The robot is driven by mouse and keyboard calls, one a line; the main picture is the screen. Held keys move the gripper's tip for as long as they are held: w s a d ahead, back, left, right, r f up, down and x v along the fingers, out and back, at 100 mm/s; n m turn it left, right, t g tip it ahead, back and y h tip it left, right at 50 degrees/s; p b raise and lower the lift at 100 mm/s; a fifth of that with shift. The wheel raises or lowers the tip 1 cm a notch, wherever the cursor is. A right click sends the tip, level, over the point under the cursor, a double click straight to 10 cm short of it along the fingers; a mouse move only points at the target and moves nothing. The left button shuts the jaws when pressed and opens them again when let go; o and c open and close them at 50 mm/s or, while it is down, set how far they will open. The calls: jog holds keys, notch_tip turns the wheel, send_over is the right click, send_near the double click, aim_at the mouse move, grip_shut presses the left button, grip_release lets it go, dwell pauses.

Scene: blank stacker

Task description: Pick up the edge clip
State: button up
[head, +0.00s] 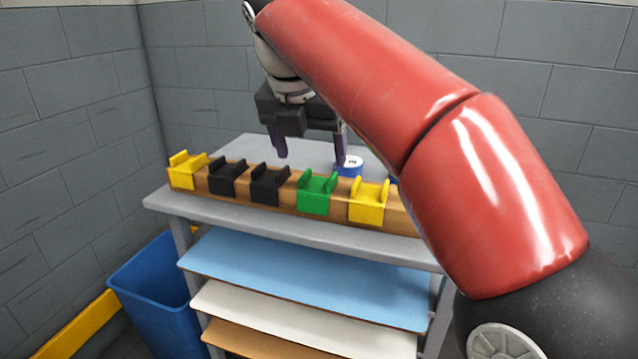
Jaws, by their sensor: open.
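Several edge clips sit in a row over a wooden bar on the table in the head view. From left to right they are a yellow clip (186,172), a black clip (226,178), a second black clip (269,187), a green clip (316,194) and another yellow clip (369,203). The picture does not show which one is meant. My gripper (311,158) points down above the table, near the second black and green clips. Its dark fingers are apart with nothing between them. My red arm hides the bar's right end.
The wooden bar (287,199) runs along the front of the grey table (225,206). A blue and white round item (349,167) stands behind it, by the right finger. Blue, white and brown boards lie below. A blue bin (152,290) stands at left.

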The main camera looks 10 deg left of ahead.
aim_at(318, 185)
jog(key=x, duration=0.5)
jog(key=shift+w+d+f, duration=0.1)
jog(key=shift+d+f, duration=0.05)
jog(key=shift+f, duration=0.2)
jog(key=shift+c, duration=0.2)
jog(key=c, duration=1)
